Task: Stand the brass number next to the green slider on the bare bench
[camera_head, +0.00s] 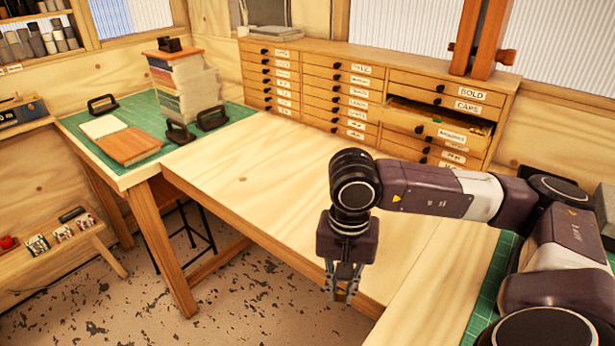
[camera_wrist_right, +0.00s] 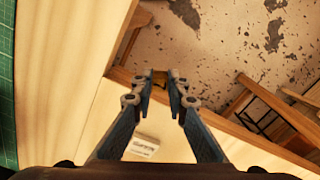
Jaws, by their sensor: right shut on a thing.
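My right gripper (camera_head: 343,283) hangs pointing down over the front edge of the pale wooden bench (camera_head: 250,165). It is shut on a small brass-coloured piece, the brass number (camera_head: 341,295), of which only a little shows between the fingertips. In the right wrist view the two fingers (camera_wrist_right: 162,80) reach forward with a small gap, and a bit of brass (camera_wrist_right: 176,74) shows at the tips. I cannot make out which number it is. I cannot pick out the green slider for certain. My left gripper is not in view.
A drawer cabinet (camera_head: 330,85) stands along the back, with one drawer (camera_head: 440,128) open and small things in it. A green mat (camera_head: 150,107) at left holds books and black clamps. The bench's middle is bare. A white label (camera_wrist_right: 142,147) shows below the fingers.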

